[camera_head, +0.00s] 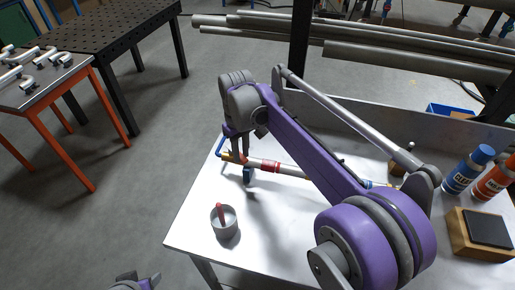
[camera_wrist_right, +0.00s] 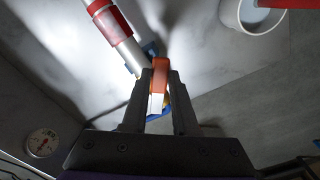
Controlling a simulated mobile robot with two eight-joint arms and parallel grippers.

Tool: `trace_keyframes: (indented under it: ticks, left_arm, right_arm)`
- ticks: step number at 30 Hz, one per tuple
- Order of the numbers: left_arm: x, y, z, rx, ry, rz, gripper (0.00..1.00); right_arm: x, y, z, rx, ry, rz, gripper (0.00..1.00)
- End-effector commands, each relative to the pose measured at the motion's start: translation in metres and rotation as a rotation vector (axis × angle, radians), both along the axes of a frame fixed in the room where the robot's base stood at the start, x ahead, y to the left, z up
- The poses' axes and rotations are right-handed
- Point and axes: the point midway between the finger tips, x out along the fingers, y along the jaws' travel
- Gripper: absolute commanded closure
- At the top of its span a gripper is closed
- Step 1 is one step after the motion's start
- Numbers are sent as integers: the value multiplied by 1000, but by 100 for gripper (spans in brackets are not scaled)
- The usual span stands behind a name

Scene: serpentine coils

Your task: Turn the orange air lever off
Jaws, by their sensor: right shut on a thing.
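The orange air lever (camera_wrist_right: 160,68) shows in the right wrist view between the two fingertips of my right gripper (camera_wrist_right: 159,82). The right gripper is shut on it, with a finger on each side. In the head view my right gripper (camera_head: 237,148) reaches down to the left end of the pipe (camera_head: 291,170), which has a red band and lies along the table. The gripper hides most of the lever there. Part of my left gripper (camera_head: 137,281) shows at the bottom edge of the head view, away from the table. Its fingers are too cut off to judge.
A grey cup (camera_head: 225,222) holding a red item stands near the front left of the white table (camera_head: 188,222). A blue can (camera_head: 467,170), an orange can (camera_head: 495,178) and a wooden block with a dark top (camera_head: 484,232) stand at the right. A round gauge (camera_wrist_right: 42,143) shows in the wrist view.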

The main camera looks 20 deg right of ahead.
Motion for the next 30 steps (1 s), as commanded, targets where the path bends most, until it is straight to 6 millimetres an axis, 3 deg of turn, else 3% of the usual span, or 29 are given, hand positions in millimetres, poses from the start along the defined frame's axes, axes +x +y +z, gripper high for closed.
trace_keyframes:
  ticks: [9,30]
  left_arm:
    - [1,0,3,0,-2,0,45]
    - [3,0,9,0,-7,0,45]
  right_arm:
    - [-2,24,0,0,1,-284,100]
    - [6,55,0,0,0,-855,100]
